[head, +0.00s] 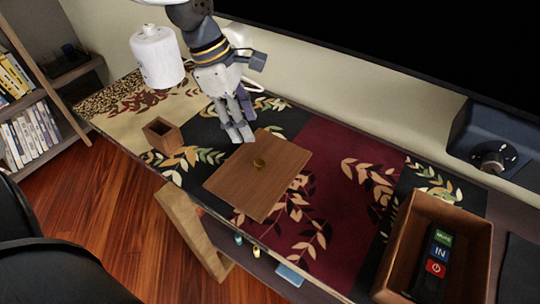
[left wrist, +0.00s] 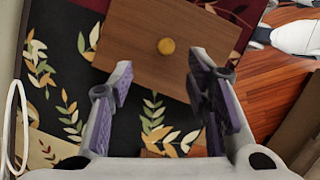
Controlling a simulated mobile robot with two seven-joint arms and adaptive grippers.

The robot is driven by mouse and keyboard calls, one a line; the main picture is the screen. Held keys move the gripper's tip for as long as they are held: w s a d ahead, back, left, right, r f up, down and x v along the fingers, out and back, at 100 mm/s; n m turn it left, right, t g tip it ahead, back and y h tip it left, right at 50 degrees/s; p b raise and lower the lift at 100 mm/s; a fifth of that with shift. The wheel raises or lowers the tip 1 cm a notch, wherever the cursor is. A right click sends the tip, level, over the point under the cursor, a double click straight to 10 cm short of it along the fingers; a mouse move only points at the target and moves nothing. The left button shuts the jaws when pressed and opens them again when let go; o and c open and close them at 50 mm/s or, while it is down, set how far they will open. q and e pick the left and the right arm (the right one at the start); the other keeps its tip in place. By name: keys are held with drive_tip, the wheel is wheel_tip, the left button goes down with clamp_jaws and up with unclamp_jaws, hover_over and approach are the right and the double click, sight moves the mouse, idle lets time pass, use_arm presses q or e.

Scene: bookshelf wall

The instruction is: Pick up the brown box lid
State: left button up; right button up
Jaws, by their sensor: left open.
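The brown box lid (head: 234,180) is a flat, square wooden board with a round gold knob (head: 259,163) near its middle. It lies flat on the patterned table runner; its front edge is close to the table's front edge. My left gripper (head: 240,134) is above the lid's far left edge, apart from the knob. In the left wrist view the lid (left wrist: 130,40) and knob (left wrist: 166,46) show beyond the spread fingers of my left gripper (left wrist: 160,78). Nothing is between the fingers.
An open brown box (head: 479,240) with a black remote (head: 437,255) inside stands at the right. A small wooden cup (head: 161,133) stands left of the lid. A white cylinder (head: 157,57) is at upper left. A black screen (head: 400,50) runs along the back.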

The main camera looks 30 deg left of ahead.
sight(260, 161)
use_arm(q)
drive_tip(key=x, duration=0.3)
drive_tip(key=s+b+x, duration=0.1)
drive_tip(key=x, duration=0.2)
drive_tip(key=b+x, duration=0.1)
drive_tip(key=x, duration=0.3)
drive_tip(key=shift+s+a+f, duration=0.15)
drive_tip(key=shift+a+f, duration=0.05)
drive_tip(key=shift+d+f, duration=0.1)
drive_tip(key=shift+f, duration=0.2)
drive_tip(key=shift+r, duration=0.1)
use_arm(e)
drive_tip(key=shift+g, duration=0.7)
drive_tip(key=s+f, duration=0.1)
drive_tip(key=s, duration=0.1)
drive_tip(key=s+f, duration=0.1)
drive_tip(key=f, duration=0.1)
drive_tip(key=shift+s, duration=0.4)
use_arm(q)
clamp_jaws()
